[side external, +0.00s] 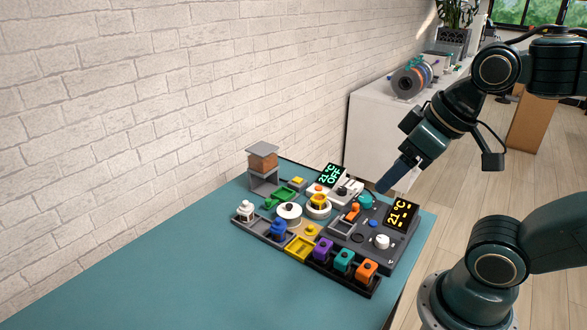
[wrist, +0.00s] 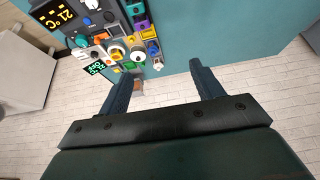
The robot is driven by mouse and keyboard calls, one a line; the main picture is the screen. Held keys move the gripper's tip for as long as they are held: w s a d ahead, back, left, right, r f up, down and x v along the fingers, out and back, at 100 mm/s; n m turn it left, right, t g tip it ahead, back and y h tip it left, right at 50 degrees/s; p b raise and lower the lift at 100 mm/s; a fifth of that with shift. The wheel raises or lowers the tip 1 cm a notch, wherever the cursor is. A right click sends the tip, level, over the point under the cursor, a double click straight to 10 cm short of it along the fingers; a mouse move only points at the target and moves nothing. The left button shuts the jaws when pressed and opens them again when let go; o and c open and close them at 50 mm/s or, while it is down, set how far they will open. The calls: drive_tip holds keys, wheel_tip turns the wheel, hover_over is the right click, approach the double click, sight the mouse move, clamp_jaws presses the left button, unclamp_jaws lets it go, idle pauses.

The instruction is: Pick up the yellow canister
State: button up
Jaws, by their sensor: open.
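The most canister-like yellow thing is a round yellow piece (side external: 318,200) seated on a white round base in the middle of the module board; I cannot tell for sure that it is the canister. It seems to show in the wrist view as an orange-yellow round (wrist: 115,52). A yellow square block (side external: 300,248) sits at the board's front edge, and a small yellow piece (side external: 311,230) lies behind it. My gripper (side external: 384,187) is above the right back of the board, apart from the yellow pieces. In the wrist view my gripper (wrist: 163,62) has its fingers wide apart, with nothing between them.
A dark control panel with a lit display (side external: 400,215) fills the board's right side. Purple, teal and orange blocks (side external: 344,261) line the front right. A grey stand with a brown block (side external: 263,160) rises at the back left. The teal tabletop (side external: 170,270) is clear at left.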

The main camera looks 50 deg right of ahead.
idle(0.3)
drive_tip(key=m+g+y, duration=0.1)
drive_tip(key=m+g, duration=0.5)
drive_tip(key=m, duration=1.2)
hover_over(319, 203)
drive_tip(key=w+d, duration=0.1)
drive_tip(key=d, duration=0.2)
drive_tip(key=shift+f, duration=13.55)
